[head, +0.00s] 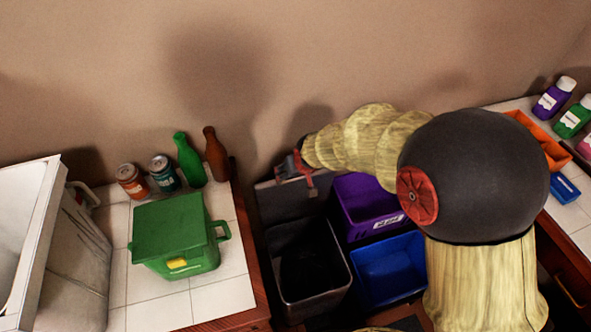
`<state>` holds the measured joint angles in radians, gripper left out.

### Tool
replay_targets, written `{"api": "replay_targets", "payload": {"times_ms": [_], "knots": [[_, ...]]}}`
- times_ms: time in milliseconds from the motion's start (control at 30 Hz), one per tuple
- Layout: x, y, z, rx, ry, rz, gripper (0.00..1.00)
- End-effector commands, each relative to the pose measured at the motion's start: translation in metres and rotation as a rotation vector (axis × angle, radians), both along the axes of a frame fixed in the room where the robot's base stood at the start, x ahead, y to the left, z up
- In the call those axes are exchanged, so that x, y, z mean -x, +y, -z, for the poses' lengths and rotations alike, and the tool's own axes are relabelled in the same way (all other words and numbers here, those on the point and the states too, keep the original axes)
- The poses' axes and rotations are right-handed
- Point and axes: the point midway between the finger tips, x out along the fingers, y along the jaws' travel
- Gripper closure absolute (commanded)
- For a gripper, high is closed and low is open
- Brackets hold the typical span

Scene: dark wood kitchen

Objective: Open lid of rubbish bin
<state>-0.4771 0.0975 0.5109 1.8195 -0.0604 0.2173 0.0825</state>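A dark grey rubbish bin (340,296) stands on the floor between the counters, its mouth open and its inside dark. Its grey lid (278,206) stands raised behind the mouth, near the wall. My arm reaches across from the right, and my gripper (296,168) is at the top edge of the lid. The fingers are small and partly hidden by the arm, so I cannot tell whether they are open or shut, or whether they touch the lid.
A purple crate (352,213) and a blue crate (372,268) are right of the bin. On the left counter are a closed green caddy (168,228), cans, bottles and a large white container (75,265). An orange tray (548,145) and bottles are on the right counter.

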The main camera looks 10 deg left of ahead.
Motion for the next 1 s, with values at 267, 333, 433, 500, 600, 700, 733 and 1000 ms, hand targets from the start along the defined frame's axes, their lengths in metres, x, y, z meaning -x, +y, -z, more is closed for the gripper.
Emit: {"api": "replay_targets", "payload": {"times_ms": [267, 333, 433, 500, 600, 700, 733, 1000], "knots": [[0.001, 0.000, 0.001, 0.002, 0.004, 0.000, 0.14], [0.001, 0.000, 0.001, 0.001, 0.003, 0.000, 0.10], [0.001, 0.000, 0.001, 0.001, 0.003, 0.000, 0.06], [0.000, 0.000, 0.001, 0.001, 0.002, 0.000, 0.06], [0.000, 0.000, 0.001, 0.001, 0.002, 0.000, 0.06], [0.000, 0.000, 0.001, 0.001, 0.002, 0.000, 0.06], [0.000, 0.000, 0.000, 0.001, 0.002, 0.000, 0.06], [0.013, -0.006, -0.028, -0.001, -0.002, 0.001, 0.06]]}}
